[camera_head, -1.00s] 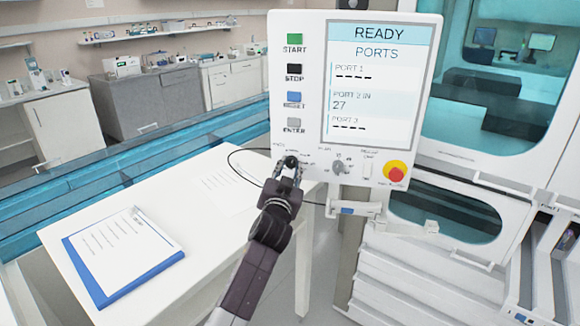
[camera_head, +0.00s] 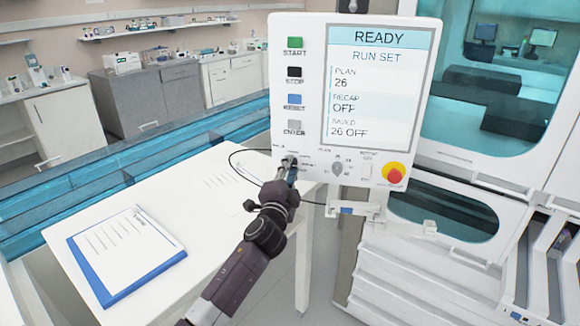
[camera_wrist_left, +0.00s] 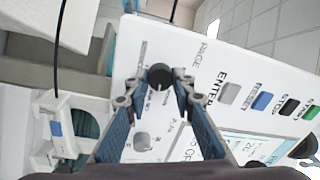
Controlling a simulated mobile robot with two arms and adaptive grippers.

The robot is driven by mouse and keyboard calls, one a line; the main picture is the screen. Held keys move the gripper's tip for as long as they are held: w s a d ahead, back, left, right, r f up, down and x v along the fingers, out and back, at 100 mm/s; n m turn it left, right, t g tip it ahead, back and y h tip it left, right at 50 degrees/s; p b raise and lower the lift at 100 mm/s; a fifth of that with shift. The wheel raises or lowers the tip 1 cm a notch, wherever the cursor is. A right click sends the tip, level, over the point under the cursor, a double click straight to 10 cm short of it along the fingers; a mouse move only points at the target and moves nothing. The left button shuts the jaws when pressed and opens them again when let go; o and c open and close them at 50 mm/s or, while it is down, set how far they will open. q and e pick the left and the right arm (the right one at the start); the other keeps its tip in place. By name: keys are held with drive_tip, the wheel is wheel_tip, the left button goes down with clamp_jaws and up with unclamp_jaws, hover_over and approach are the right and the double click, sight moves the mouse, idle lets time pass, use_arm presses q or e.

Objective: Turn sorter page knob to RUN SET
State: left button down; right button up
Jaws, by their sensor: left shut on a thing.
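The sorter control panel (camera_head: 310,60) stands upright, with a screen (camera_head: 366,90) that reads READY, RUN SET, PLAN 26, RECAP OFF and SAVED 26 OFF. The black page knob (camera_wrist_left: 159,76) is at the panel's lower left, below the ENTER button. My left gripper (camera_head: 289,165) reaches up to it; in the left wrist view its two fingers are closed around the knob. The gripper hides most of the knob in the head view. My right gripper is in neither view.
START, STOP, RESET and ENTER buttons run above the knob. A second knob (camera_head: 337,169) and a red stop button on yellow (camera_head: 392,173) are to its right. A white table (camera_head: 220,200) with a blue clipboard (camera_head: 150,272) stands to the left.

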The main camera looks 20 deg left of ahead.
use_arm(q)
drive_tip(key=shift+m+p, duration=0.4)
drive_tip(key=shift+m, duration=1.1)
drive_tip(key=c, duration=1.6)
unclamp_jaws()
drive_tip(key=s, duration=0.8)
drive_tip(key=s+d, duration=0.1)
drive_tip(key=s, duration=0.3)
drive_tip(key=shift+f, duration=0.4)
